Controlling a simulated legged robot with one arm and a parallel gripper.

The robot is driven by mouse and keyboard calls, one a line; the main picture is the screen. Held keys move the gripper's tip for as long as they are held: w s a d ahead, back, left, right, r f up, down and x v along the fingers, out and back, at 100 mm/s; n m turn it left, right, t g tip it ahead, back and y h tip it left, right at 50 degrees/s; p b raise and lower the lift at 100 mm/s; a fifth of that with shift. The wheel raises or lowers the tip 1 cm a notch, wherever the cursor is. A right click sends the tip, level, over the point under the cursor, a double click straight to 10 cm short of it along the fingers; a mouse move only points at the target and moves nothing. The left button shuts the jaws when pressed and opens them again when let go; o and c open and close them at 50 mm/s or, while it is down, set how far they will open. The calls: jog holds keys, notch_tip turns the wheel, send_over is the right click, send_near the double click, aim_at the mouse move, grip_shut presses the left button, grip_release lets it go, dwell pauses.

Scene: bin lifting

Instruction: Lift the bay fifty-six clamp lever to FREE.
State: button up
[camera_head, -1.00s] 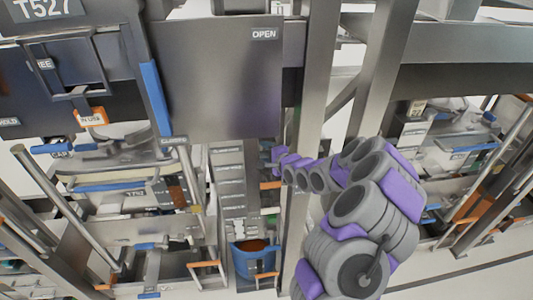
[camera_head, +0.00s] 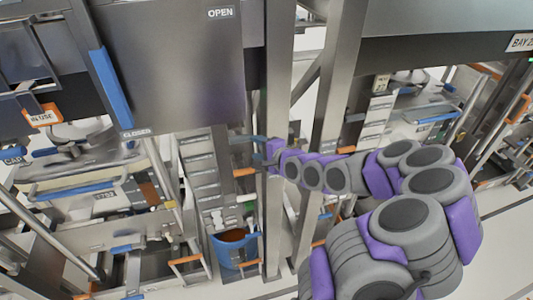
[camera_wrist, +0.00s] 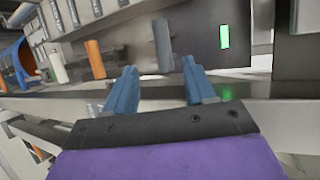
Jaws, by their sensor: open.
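In the wrist view my gripper (camera_wrist: 159,66) is open, with its two blue fingers apart and nothing between their tips. Just beyond the fingertips a grey upright lever-like bar (camera_wrist: 163,45) stands against a dark panel (camera_wrist: 205,38). No label on it can be read, so I cannot tell if it is the bay fifty-six clamp lever. An orange handle (camera_wrist: 95,59) is left of the fingers. In the head view my gripper (camera_head: 255,150) is small, beside a steel post, near an orange handle (camera_head: 244,172).
A green light (camera_wrist: 224,36) glows on the panel. A blue bin (camera_head: 223,252) with orange-brown contents stands low. Steel posts (camera_head: 278,90) stand close to my arm.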

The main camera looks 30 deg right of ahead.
jog(key=shift+v, duration=2.05)
jog(key=s+a+f+n+g+b, duration=0.8)
jog(key=s+a+f+n+b, duration=0.15)
jog(key=a+f, duration=0.3)
jog(key=s+a+f+n+g+h+b, duration=0.1)
jog(key=s+a+n+g+b, duration=0.3)
jog(key=s, duration=0.8)
jog(key=s+a+f+n+g+h+b, duration=0.1)
jog(key=s+a+n+g+b, duration=0.2)
jog(key=s, duration=1)
jog(key=shift+a+n+g+b, duration=0.4)
jog(key=shift+a+n+b, duration=0.2)
jog(key=shift+n+b, duration=0.25)
